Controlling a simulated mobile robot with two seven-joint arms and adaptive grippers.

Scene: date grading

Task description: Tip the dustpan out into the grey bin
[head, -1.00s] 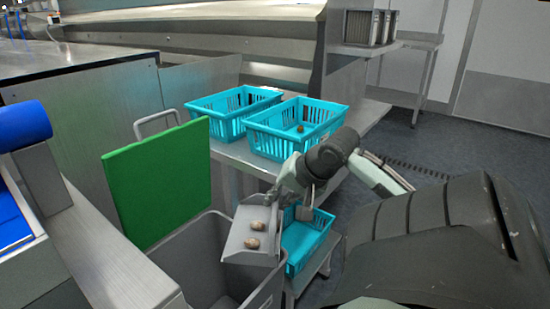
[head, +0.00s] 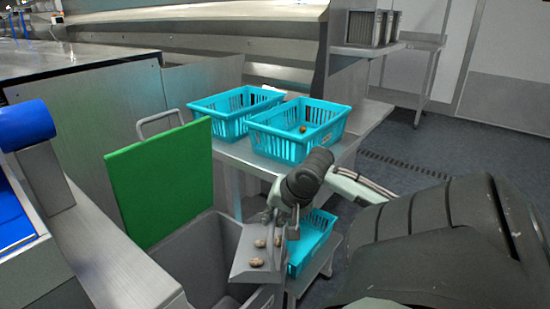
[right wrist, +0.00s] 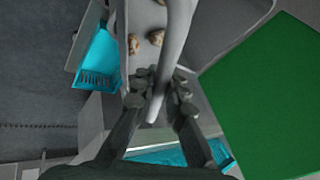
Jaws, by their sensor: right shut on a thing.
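My right gripper (head: 281,210) is shut on the handle of the grey dustpan (head: 240,266). The dustpan is over the right side of the open grey bin (head: 188,255), tilted with its front edge lower. Several brown dates (head: 257,262) lie on its pan. In the right wrist view, my gripper fingers (right wrist: 158,92) close around the pale handle (right wrist: 176,48), and dates (right wrist: 156,38) show beside it. The bin's bottom is partly hidden by the dustpan. My left gripper is not in view.
A green panel (head: 160,180) stands upright behind the bin. Two turquoise baskets (head: 285,148) sit on a metal table, and another turquoise basket (head: 311,245) is on a lower shelf right of the dustpan. A metal counter edge (head: 110,255) runs left of the bin.

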